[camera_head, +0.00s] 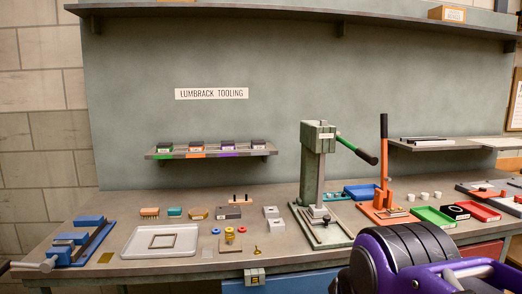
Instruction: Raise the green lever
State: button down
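The green lever (351,146) sticks out from the head of the pale green press (312,165) on the workbench. It slopes down to the right and ends in a dark grip (367,157). The press stands upright on a flat green base plate. A purple and black part of my own arm fills the lower right corner, in front of the bench and apart from the lever in the picture. My gripper's fingers do not show.
An orange press with an upright dark handle (384,140) stands right of the green lever. Blue (362,192), green and red trays lie around it. A blue vise (82,243) and a white tray (192,236) are at left. A low shelf (212,153) holds several small blocks.

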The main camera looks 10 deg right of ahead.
aim_at(370, 158)
jog(key=i+j, duration=0.15)
jog(key=j, duration=0.25)
jog(key=i+j, duration=0.1)
jog(key=j, duration=0.35)
jog(key=i+j+z, duration=0.15)
jog(key=j, duration=0.2)
jog(key=j+z, duration=0.2)
jog(key=j, duration=0.15)
jog(key=z, duration=1.1)
